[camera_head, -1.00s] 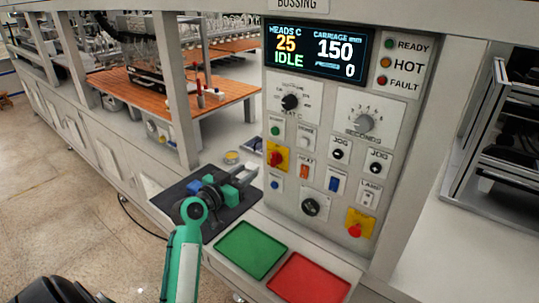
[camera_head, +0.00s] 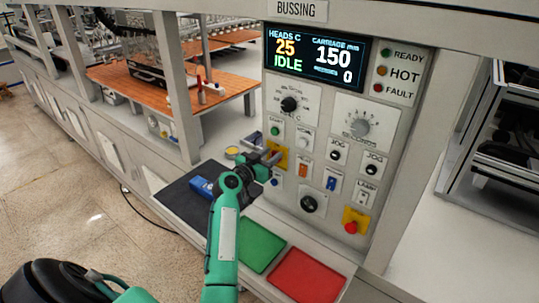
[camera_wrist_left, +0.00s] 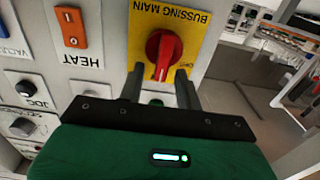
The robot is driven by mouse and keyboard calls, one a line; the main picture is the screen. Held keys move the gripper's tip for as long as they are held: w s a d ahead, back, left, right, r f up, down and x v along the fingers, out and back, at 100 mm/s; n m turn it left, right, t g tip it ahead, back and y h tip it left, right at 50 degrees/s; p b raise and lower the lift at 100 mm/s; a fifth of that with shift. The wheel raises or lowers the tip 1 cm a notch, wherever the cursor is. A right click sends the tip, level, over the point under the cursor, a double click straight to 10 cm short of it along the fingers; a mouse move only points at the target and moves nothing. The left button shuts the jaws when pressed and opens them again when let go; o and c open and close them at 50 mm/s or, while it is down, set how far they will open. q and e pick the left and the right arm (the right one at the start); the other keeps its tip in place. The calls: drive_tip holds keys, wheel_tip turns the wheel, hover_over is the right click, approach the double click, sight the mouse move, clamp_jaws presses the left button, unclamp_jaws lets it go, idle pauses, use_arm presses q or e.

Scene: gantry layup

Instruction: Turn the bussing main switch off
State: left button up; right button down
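The bussing main switch is a red rotary knob (camera_wrist_left: 163,55) on a yellow plate (camera_wrist_left: 197,38). The wrist view shows its label upside down, with the knob's grip bar close to upright there. My left gripper (camera_wrist_left: 160,84) is open, its two fingers apart and pointing at the panel just short of the knob or beside its lower edge. I cannot tell whether they touch it. In the head view my left gripper (camera_head: 270,158) is in front of the yellow plate and hides the knob. My right gripper is not in view.
The bussing panel carries a display (camera_head: 315,54) reading IDLE, an orange heat switch (camera_head: 303,170), several dials and buttons, and a separate red button on yellow (camera_head: 351,227). Below are a dark mat (camera_head: 180,196), a green tray (camera_head: 262,249) and a red tray (camera_head: 306,276).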

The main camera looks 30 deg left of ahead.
use_arm(q)
drive_tip(key=shift+c, duration=0.4)
clamp_jaws()
